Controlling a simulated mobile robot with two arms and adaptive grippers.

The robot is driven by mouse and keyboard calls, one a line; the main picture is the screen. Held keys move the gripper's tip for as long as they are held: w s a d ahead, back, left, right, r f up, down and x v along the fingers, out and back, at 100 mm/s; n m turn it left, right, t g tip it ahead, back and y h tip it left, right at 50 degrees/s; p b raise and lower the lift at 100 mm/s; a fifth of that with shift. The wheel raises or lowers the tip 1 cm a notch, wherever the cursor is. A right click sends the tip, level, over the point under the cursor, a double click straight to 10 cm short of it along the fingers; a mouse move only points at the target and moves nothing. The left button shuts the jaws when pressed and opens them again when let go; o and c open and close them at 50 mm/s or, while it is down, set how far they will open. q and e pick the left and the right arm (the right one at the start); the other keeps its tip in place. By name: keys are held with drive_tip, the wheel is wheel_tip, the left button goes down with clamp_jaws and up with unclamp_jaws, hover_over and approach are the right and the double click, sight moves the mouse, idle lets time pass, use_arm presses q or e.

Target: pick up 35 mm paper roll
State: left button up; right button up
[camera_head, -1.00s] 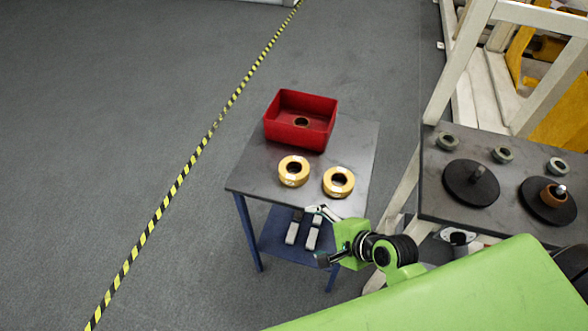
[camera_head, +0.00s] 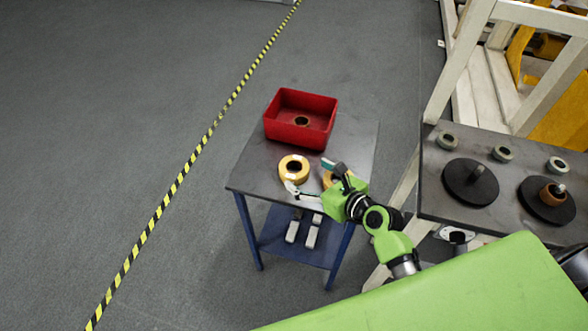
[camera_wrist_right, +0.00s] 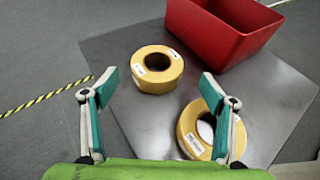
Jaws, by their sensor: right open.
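Two yellow paper rolls lie flat on the small table. The left roll (camera_head: 293,168) is in full view in the head view and lies ahead of the jaws in the right wrist view (camera_wrist_right: 157,69). The right roll (camera_wrist_right: 198,131) is mostly hidden behind my gripper in the head view. I cannot tell which one is 35 mm. My right gripper (camera_head: 311,180) is open and empty above the table's front part, its fingers spread wide in the right wrist view (camera_wrist_right: 155,85). The right finger overlaps the right roll in that view. My left gripper is out of view.
A red bin (camera_head: 292,134) with a small roll inside stands at the back of the table (camera_head: 252,177). Two light blocks (camera_head: 312,236) lie on the lower shelf. To the right, a grey bench (camera_head: 437,198) carries black discs and several small rings.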

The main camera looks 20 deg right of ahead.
sight(290, 163)
drive_tip(key=shift+a+x, duration=0.1)
drive_tip(key=shift+x, duration=1.65)
drive_tip(key=shift+a+x, duration=0.15)
drive_tip(key=shift+x, duration=1.65)
drive_tip(key=shift+s+r, duration=0.1)
drive_tip(key=shift+r, duration=0.1)
drive_tip(key=c, duration=1.3)
